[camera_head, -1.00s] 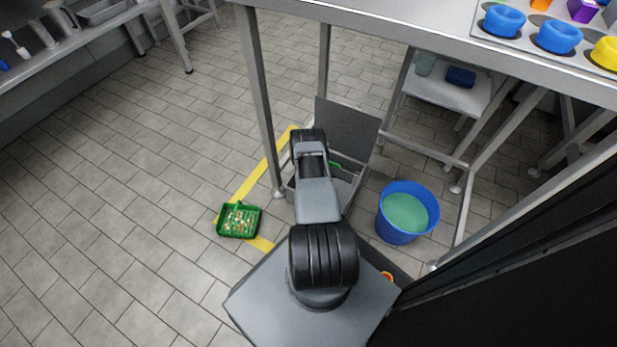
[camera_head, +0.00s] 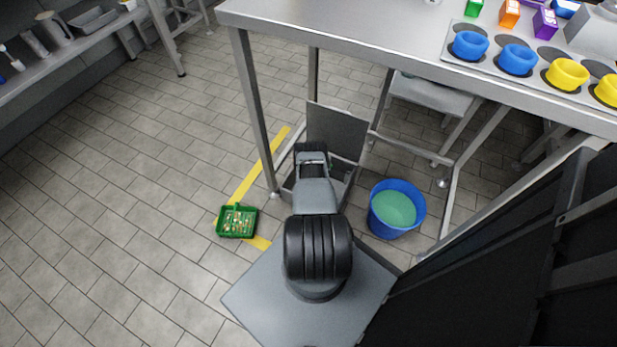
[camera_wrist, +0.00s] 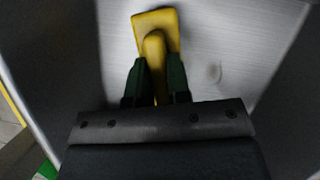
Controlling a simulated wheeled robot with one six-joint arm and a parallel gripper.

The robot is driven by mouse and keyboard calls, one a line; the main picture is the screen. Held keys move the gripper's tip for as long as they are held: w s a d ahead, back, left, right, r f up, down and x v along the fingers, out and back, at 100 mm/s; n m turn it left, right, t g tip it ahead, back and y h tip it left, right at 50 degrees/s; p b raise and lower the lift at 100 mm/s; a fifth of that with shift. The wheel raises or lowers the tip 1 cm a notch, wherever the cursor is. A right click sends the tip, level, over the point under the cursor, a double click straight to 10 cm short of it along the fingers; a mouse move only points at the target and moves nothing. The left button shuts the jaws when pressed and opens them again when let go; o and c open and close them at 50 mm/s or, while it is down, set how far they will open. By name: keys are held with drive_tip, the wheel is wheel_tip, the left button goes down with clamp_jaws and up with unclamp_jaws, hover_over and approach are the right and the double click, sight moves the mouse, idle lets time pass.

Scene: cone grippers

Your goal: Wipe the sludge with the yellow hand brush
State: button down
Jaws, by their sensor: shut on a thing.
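The yellow hand brush (camera_wrist: 155,22) shows in the wrist view, its flat head at the top and its handle running down between the fingers. My gripper (camera_wrist: 156,80) is shut on the brush handle with its dark green fingers. Behind the brush is a grey metal surface with a faint round mark (camera_wrist: 214,73); I cannot tell whether it is sludge. In the head view my arm hides the gripper and brush. I see no clear sludge there.
A steel table (camera_head: 340,25) stands ahead, bearing blue and yellow cups. A blue bucket of green liquid (camera_head: 396,209) is right of my arm. A green tray of small bits (camera_head: 237,222) lies left on the floor. A grey upright panel (camera_head: 338,132) stands beyond my arm.

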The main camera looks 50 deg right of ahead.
drive_tip(key=shift+s+d+r+p, duration=0.1)
drive_tip(key=shift+s+d+p, duration=0.1)
drive_tip(key=shift+s+p, duration=0.85)
drive_tip(key=shift+s+d+f+p, duration=0.15)
drive_tip(key=shift+s+p, duration=0.1)
drive_tip(key=shift+s, duration=0.15)
drive_tip(key=shift+s+d+f+p, duration=0.1)
drive_tip(key=shift+s+p, duration=0.1)
drive_tip(key=shift+s, duration=0.15)
wheel_tip(320, 180, up, 6)
drive_tip(key=p, duration=0.6)
drive_tip(key=shift+r, duration=0.1)
drive_tip(key=shift+r+p, duration=1.4)
drive_tip(key=shift+p, duration=0.15)
